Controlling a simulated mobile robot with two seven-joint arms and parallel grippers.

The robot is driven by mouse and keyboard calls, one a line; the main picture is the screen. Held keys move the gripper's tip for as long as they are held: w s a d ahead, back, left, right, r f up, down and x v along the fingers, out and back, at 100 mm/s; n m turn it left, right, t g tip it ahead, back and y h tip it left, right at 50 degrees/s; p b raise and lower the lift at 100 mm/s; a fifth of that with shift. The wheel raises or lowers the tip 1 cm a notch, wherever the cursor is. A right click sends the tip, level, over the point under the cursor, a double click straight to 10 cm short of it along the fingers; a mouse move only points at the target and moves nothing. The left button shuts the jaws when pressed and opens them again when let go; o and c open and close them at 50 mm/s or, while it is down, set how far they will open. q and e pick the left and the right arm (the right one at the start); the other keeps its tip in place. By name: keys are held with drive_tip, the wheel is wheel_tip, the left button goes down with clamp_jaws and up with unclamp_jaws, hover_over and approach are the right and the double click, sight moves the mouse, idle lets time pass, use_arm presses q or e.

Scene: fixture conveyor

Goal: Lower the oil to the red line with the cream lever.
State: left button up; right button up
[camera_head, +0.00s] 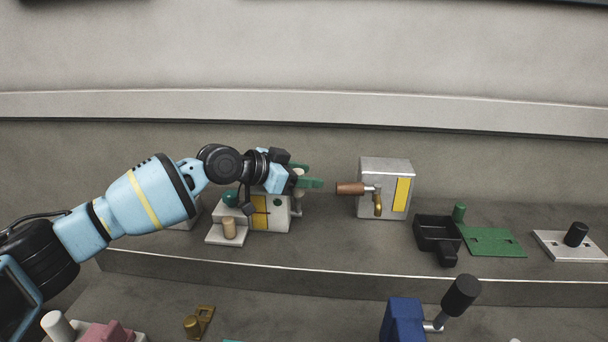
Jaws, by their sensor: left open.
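A white box (279,217) with a yellow window (259,212) stands on the shelf left of centre. A thin dark line crosses the window; its colour is too small to tell. My right gripper is not in view.
A grey box (372,203) with a yellow window, copper-brown handle (350,188) and brass spout stands right of the gripper. A black tray (437,234) and green plate (492,242) lie farther right. A blue block (402,320) is in front.

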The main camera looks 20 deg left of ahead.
use_arm(q)
drive_tip(key=shift+c, duration=0.2)
clamp_jaws()
drive_tip(key=shift+s+d+f+m+t+h+p, duration=0.1)
drive_tip(key=shift+s+f+m+t+h+p, duration=0.05)
drive_tip(key=shift+s+m+t, duration=0.45)
drive_tip(key=shift+s+d+f+m+t+h+p, duration=0.15)
drive_tip(key=shift+s+m+t+p, duration=0.2)
drive_tip(key=shift+s, duration=0.3)
drive_tip(key=shift+s+d+f+m+t+h, duration=0.1)
drive_tip(key=shift+s+m+t, duration=0.25)
drive_tip(key=shift+s+t, duration=0.25)
drive_tip(key=shift+o, duration=0.2)
unclamp_jaws()
drive_tip(key=shift+s, duration=0.1)
